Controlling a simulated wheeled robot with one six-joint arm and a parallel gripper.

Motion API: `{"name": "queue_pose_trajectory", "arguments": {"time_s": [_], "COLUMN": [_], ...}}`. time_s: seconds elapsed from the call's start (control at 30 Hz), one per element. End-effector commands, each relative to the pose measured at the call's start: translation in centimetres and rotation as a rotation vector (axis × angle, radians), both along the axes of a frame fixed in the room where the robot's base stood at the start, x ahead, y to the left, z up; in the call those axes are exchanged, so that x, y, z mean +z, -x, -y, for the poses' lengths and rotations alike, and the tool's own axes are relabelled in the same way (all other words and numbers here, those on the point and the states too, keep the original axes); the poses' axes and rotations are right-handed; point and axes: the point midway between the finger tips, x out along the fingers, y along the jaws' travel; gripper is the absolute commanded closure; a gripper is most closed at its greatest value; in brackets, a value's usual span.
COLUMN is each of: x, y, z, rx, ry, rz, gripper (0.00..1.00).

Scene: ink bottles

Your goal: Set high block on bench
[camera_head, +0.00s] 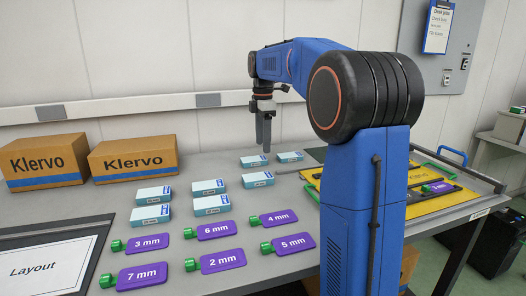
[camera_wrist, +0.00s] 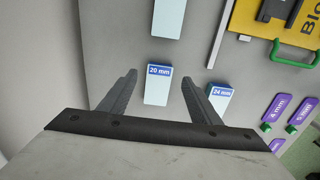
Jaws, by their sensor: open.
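My gripper (camera_head: 263,143) points down above the back of the grey bench (camera_head: 290,222), over the rear blocks. In the wrist view my gripper (camera_wrist: 160,80) is open, and a pale blue block labelled 20 mm (camera_wrist: 157,92) shows between its fingers without visible contact. A block labelled 24 mm (camera_wrist: 220,98) shows just right of the right finger. In the head view several pale blue-white blocks lie on the bench, including a rear one (camera_head: 254,162), one at its right (camera_head: 290,157) and one nearer (camera_head: 258,180). I cannot tell which block is the high one.
Purple tags with green ends, such as 6 mm (camera_head: 216,230), lie in front. Two Klervo cartons (camera_head: 42,161) stand at the back left. A yellow board (camera_head: 425,206) with green handles lies right, partly behind my arm. A Layout sheet (camera_head: 48,268) lies front left.

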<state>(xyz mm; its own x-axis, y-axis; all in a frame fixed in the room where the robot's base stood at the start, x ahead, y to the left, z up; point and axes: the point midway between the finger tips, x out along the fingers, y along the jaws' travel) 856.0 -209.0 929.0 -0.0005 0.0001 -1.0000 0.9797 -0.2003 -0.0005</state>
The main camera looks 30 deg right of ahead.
Motion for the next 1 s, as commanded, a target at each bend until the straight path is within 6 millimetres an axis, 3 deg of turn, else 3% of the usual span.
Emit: {"name": "queue_pose_trajectory", "arguments": {"time_s": [0.2,0.4,1.0], "x": [4.1,6.5,7.2], "y": [-0.1,0.0,0.0], "z": [0.0,0.0,0.0], "rx": [0.0,0.0,0.0], "ry": [0.0,0.0,0.0], "rz": [0.002,0.0,-0.001], "gripper": [0.43,0.43,0.43]}}
